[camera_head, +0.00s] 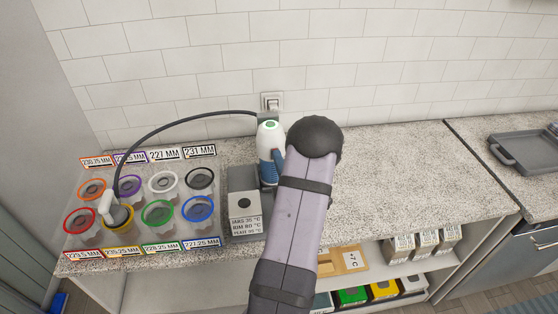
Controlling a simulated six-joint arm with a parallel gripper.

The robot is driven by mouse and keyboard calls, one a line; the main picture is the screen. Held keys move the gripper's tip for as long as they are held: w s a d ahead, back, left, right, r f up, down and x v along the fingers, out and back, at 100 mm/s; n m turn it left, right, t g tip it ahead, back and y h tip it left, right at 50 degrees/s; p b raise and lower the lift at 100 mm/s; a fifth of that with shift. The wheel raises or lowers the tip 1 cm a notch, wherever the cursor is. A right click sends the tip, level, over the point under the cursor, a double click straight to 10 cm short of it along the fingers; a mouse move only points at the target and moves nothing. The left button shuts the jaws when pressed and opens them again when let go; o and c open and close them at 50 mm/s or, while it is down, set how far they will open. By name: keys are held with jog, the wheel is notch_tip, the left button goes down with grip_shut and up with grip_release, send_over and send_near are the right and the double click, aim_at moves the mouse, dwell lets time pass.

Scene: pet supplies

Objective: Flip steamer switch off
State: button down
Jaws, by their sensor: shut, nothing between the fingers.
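A white handheld-style unit with a green spot on top and a blue lower part (269,140) stands upright by the wall, just left of my arm; it looks like the steamer. A dark hose (185,121) arches left from behind it to a white nozzle (106,204) at the yellow-rimmed cup. A wall plate (272,101) is behind the unit; I cannot tell its switch position. A grey box (244,203) with a dark round spot and a temperature label stands in front of the unit. My arm covers the area right of it, and my gripper is hidden.
Several colour-rimmed cups (158,212) with millimetre labels fill the counter's left end. The speckled counter (400,170) is clear right of my arm. A grey tray (528,152) lies at far right. A shelf below holds several boxes (400,246).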

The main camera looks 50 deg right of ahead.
jog(key=shift+w+d+r+g, duration=0.15)
jog(key=shift+r+g, duration=0.15)
jog(key=shift+r, duration=0.2)
jog(key=p+v, duration=0.7)
jog(key=v, duration=0.7)
jog(key=shift+r+y, duration=0.3)
jog(key=shift+r, duration=0.15)
